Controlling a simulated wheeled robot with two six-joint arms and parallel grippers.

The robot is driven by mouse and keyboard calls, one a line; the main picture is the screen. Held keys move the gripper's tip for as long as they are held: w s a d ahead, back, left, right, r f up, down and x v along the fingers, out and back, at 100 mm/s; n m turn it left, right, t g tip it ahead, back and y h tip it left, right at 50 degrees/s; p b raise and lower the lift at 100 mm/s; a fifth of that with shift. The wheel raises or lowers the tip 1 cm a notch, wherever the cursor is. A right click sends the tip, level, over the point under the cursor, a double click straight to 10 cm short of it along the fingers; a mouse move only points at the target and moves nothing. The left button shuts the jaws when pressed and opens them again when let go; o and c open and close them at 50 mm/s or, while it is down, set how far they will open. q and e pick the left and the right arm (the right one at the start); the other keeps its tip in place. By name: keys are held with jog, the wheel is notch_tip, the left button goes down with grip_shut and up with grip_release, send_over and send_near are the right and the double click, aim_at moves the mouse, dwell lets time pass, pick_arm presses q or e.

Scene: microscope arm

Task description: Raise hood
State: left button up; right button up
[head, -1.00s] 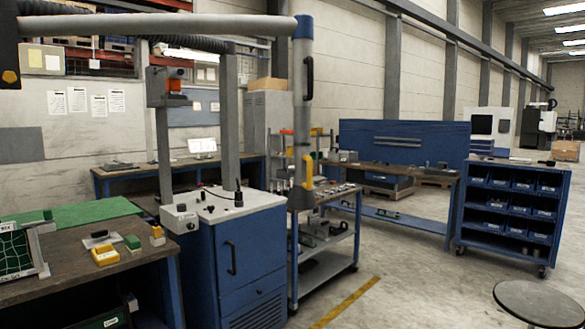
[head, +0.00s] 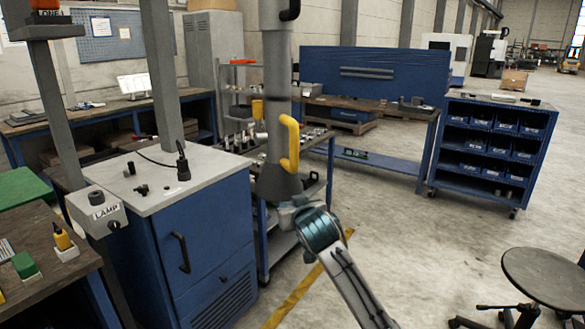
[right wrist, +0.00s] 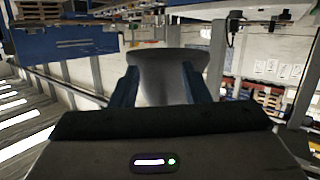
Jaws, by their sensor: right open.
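The hood (head: 275,182) is a grey flared cone at the lower end of a hanging grey tube (head: 277,90). A yellow handle (head: 290,142) is fixed to its side. My right gripper (head: 290,212) is low beside the hood's flared end, its jaws small and partly hidden in the head view. In the right wrist view the open blue fingers of my right gripper (right wrist: 160,78) stand on either side of the grey hood (right wrist: 166,62). I cannot tell whether they touch it. My left gripper is not in view.
A blue cabinet (head: 205,235) with a pale top stands left of the hood. A shelved cart (head: 315,155) is behind the hood. A round stool (head: 545,275) is at right; the floor between is open.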

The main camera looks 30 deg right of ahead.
aim_at(295, 141)
jog(key=s+a+r+m+t+h, duration=0.1)
jog(key=s+r, duration=0.3)
jog(key=r, duration=0.5)
jog(key=s+a+r+t, duration=0.15)
jog(key=s+r, duration=0.25)
jog(key=r, duration=0.4)
jog(key=p+x, duration=0.3)
jog(key=x, duration=0.7)
jog(key=shift+w+d+r+p, duration=0.2)
jog(key=shift+w+d+p, duration=0.1)
jog(key=shift+p, duration=0.1)
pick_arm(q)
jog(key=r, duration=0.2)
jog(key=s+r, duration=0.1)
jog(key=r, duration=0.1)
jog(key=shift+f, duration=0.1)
pick_arm(e)
jog(key=shift+c, duration=0.4)
grip_shut()
